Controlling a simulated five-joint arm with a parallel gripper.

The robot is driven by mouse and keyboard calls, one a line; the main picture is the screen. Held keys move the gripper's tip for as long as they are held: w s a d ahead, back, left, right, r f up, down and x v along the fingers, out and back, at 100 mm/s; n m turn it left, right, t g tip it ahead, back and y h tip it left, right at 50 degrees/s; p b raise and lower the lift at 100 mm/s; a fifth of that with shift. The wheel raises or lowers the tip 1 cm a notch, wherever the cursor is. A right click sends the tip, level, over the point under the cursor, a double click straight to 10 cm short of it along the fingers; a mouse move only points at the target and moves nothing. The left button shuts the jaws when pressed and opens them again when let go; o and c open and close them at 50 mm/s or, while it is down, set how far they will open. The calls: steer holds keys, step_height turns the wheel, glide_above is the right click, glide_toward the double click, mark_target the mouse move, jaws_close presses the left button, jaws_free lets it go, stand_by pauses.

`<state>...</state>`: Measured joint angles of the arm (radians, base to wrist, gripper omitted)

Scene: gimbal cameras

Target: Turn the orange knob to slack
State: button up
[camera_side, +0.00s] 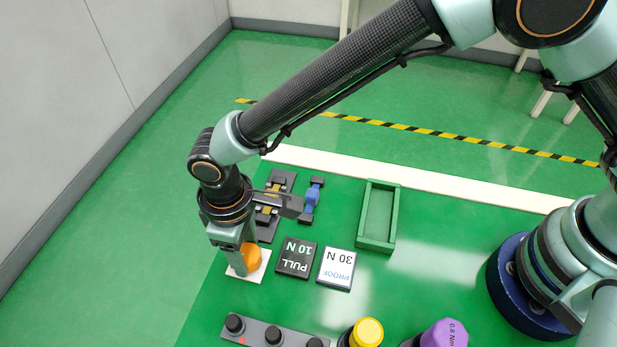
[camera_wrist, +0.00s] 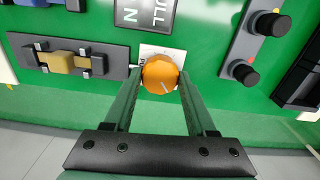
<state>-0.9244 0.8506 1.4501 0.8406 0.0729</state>
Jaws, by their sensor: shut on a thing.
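The orange knob (camera_side: 251,256) stands on a white plate (camera_side: 261,273) near the left edge of the green table. In the wrist view the orange knob (camera_wrist: 160,74) sits between the two fingertips, with a white pointer line toward its lower right. The lettering on the white plate (camera_wrist: 176,53) is mostly hidden by the knob and the fingers, so I cannot read its marks. My gripper (camera_side: 240,262) points down at the knob; in the wrist view my gripper (camera_wrist: 158,78) is shut on the knob's sides.
Beside the knob lie a black "PULL 10 N" block (camera_side: 297,258) and a white "PROOF 30 N" block (camera_side: 337,269). A fixture with a yellow part (camera_wrist: 65,62) is close by. A grey strip with black knobs (camera_side: 272,334) lies in front. A green tray (camera_side: 364,214) stands farther right.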

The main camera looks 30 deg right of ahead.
mark_target(246, 253)
steer(key=n, duration=0.5)
steer(key=shift+n, duration=0.3)
steer(key=n, duration=0.4)
steer(key=shift+n, duration=0.3)
steer(key=o, duration=1.4)
steer(key=shift+c, duration=0.2)
step_height(246, 253, up, 12)
steer(key=shift+r, duration=0.1)
